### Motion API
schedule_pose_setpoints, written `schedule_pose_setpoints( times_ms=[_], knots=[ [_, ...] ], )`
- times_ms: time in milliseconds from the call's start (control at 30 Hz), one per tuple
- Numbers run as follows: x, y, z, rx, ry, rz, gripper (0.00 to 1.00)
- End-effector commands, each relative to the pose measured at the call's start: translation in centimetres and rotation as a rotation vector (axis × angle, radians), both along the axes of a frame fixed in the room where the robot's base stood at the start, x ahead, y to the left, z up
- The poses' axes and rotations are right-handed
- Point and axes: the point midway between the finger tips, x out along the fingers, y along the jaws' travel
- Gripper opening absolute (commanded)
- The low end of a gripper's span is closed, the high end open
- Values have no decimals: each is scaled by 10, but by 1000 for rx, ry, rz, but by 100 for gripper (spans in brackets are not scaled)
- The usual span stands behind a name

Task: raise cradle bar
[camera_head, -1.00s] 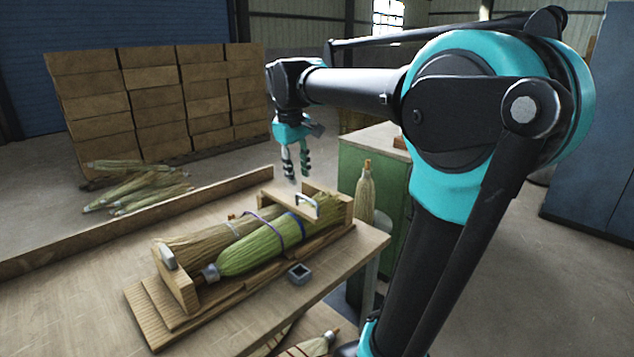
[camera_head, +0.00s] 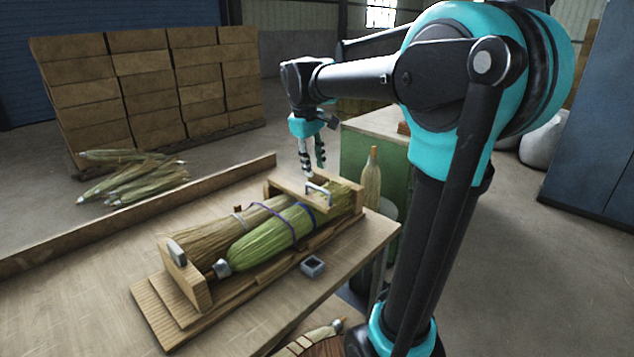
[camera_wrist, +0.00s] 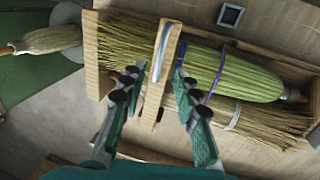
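The cradle bar (camera_head: 291,188) is a light wooden bar with a metal handle (camera_head: 318,193), lying across the far end of two broom heads in a wooden cradle (camera_head: 166,309). In the wrist view the bar (camera_wrist: 152,104) and its handle (camera_wrist: 161,52) show between my fingers. My gripper (camera_head: 312,172) is open and empty, pointing down just above the bar near the handle. In the wrist view its fingers (camera_wrist: 155,76) are spread on either side of the bar. Whether they touch it I cannot tell. The green broom (camera_head: 275,235) has a purple band.
A small square metal piece (camera_head: 312,266) lies on the workbench (camera_head: 90,270) beside the cradle. A wooden rail (camera_head: 130,216) runs along the bench's back edge. An upright broom (camera_head: 371,182) stands near a green cabinet (camera_head: 352,163). Loose brooms lie behind on the left.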

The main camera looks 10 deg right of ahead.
Motion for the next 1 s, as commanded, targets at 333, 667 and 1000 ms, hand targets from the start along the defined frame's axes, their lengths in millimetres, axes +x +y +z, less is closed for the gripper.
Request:
schedule_pose_setpoints(
  times_ms=[333, 667, 1000],
  knots=[
    [6, -8, -53, 0, 0, 0, 31],
    [7, -10, -64, 0, 0, 0, 31],
    [7, -10, -63, 0, 0, 0, 4]
  ],
)
